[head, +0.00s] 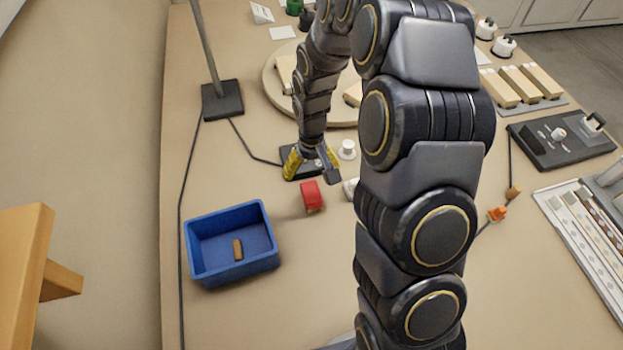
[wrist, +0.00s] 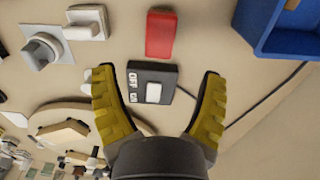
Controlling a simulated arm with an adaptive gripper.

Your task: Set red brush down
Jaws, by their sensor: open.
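The red brush (head: 311,195) shows as a small red block lying on the bench, right of the blue bin. It also shows in the wrist view (wrist: 160,34), beyond my fingertips. My gripper (head: 312,168) has yellow fingers, spread wide with nothing held between them. It is over a dark switch box, a little behind the brush in the head view and apart from it. In the wrist view the box (wrist: 165,74), marked OFF and ON, lies between and beyond the fingers. Any bristles on the brush cannot be made out.
A blue bin (head: 204,272) with a small brown piece (head: 238,249) inside stands at the left. A lamp base (head: 222,99) with a cable and a round wooden board (head: 272,88) are farther back. A white knob (head: 347,149) is near my gripper. Bench in front of the brush is bare.

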